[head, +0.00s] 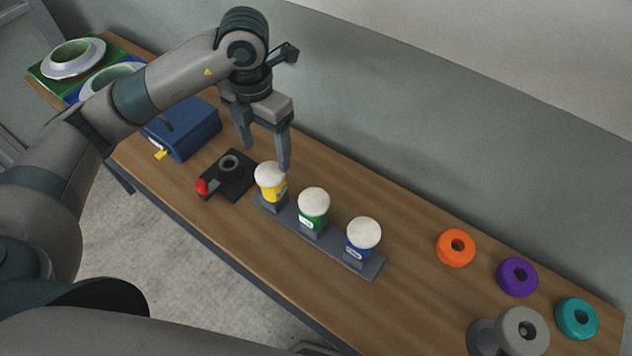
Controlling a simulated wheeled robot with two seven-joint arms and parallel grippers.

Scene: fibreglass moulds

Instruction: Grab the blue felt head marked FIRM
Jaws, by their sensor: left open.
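A blue felt head (361,250) with a white top stands at the right end of a grey rack (337,254). A small label shows on its side, but I cannot read it. A green head (313,221) with a white top stands in the middle of the rack, and a yellow head (272,190) at the left end. My left gripper (265,156) is open and empty, pointing down above and behind the yellow head, well to the left of the blue one. My right gripper is not in view.
A black fixture (236,186) with a red knob and a blue box (190,141) lie left of the rack. Orange (438,250), purple (505,287) and teal (565,329) rings and a grey spool (524,344) lie right. The table (408,285) is clear between.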

